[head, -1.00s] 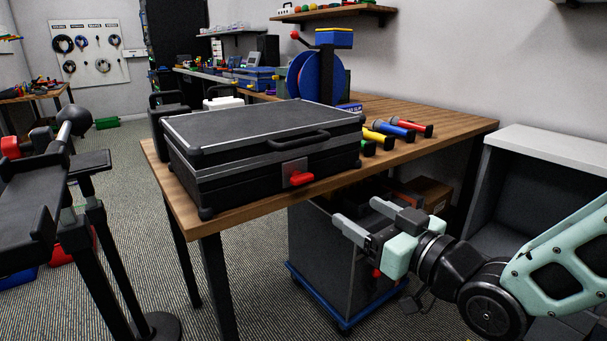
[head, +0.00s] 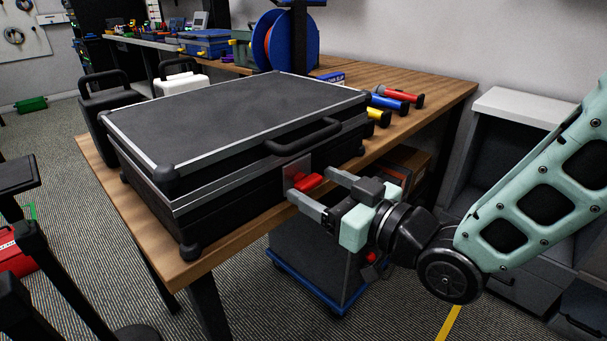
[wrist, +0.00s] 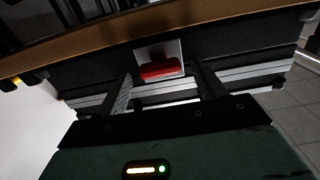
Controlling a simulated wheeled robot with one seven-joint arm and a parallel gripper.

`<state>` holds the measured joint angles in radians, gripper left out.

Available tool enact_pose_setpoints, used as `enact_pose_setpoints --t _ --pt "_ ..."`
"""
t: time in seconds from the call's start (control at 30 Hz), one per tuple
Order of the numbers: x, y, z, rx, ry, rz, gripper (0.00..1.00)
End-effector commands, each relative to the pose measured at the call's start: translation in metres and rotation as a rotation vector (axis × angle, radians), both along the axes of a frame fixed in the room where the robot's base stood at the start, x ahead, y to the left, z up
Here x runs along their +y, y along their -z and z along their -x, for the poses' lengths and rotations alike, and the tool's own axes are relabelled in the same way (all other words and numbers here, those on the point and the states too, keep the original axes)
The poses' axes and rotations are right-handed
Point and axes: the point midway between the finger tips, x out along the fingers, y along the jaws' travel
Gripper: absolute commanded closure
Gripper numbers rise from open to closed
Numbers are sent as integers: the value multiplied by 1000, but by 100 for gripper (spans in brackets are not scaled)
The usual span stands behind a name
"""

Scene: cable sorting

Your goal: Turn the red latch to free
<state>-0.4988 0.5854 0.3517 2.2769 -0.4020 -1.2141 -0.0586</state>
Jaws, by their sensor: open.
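The red latch (head: 309,182) sits on a grey plate on the front of a closed black case (head: 245,115). Its handle lies roughly sideways, pointing right in the head view. My gripper (head: 312,191) is open at the case front, with its two fingers reaching toward the latch. In the wrist view the latch (wrist: 161,71) shows ahead, between the two spread fingers (wrist: 165,92). I cannot tell whether a finger touches it. Part of the latch's right end is close to the far finger in the head view.
The case stands on a wooden table (head: 225,247) near its front edge. Several coloured torch-like tools (head: 390,103) lie to the right of the case. A black case (head: 105,105) and a white case (head: 180,80) stand behind it. A grey cart (head: 310,265) is below.

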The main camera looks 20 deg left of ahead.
Motion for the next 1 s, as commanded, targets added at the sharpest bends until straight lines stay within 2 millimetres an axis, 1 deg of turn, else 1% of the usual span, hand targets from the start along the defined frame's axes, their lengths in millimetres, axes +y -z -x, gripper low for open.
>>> enact_pose_setpoints --t 0.37,0.4,0.47,0.5,0.53,0.77,1.0 --pt "-1 0 1 0 0 0 31" --pt "-1 0 1 0 0 0 42" --pt "-1 0 1 0 0 0 59" --pt "-1 0 1 0 0 0 70" --pt "-1 0 1 0 0 0 76" --pt "-1 0 1 -9 0 3 76" --pt "0 2 2 -84 0 32 76"
